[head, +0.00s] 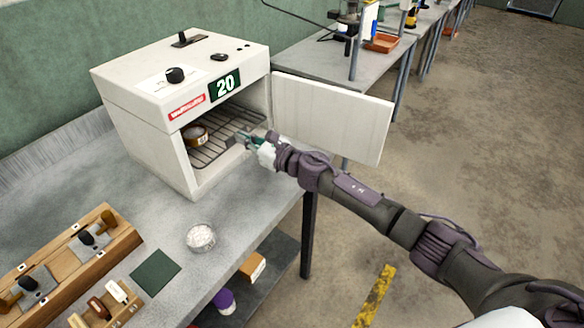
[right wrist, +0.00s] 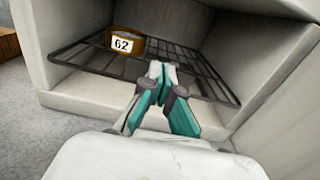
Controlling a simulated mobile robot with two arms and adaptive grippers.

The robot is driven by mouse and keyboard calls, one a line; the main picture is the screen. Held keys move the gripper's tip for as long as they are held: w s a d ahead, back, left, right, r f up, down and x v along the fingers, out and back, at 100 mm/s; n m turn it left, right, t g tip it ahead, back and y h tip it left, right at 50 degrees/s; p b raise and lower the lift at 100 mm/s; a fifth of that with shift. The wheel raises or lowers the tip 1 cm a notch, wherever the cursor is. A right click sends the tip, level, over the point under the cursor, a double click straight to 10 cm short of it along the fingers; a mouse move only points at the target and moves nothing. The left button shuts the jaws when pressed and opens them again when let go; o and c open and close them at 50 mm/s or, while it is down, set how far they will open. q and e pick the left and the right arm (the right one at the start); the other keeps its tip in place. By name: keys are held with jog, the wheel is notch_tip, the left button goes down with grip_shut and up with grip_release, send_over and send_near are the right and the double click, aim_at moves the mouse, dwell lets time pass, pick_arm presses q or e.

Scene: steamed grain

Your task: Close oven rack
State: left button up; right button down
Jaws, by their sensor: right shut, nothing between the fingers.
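The white oven (head: 150,120) stands on the grey bench with its door (head: 335,115) swung open to the right. The dark wire oven rack (head: 215,150) is inside the chamber, and its front edge lies near the opening; it also shows in the right wrist view (right wrist: 200,80). A brown container labelled 62 (right wrist: 128,42) sits on the rack toward the left and also shows in the head view (head: 195,135). My right gripper (head: 238,139) is shut and empty at the rack's front edge; its fingertips show in the right wrist view (right wrist: 161,70). My left gripper is out of view.
A clear dish with white contents (head: 200,237), a dark green square (head: 155,272) and a wooden tool holder (head: 70,260) lie on the bench in front of the oven. Another bench (head: 330,60) stands behind the open door.

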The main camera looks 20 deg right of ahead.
jog(key=b+x, duration=0.1)
jog(key=x, duration=0.1)
jog(key=shift+w+a, duration=0.25)
jog(key=shift+r, duration=0.3)
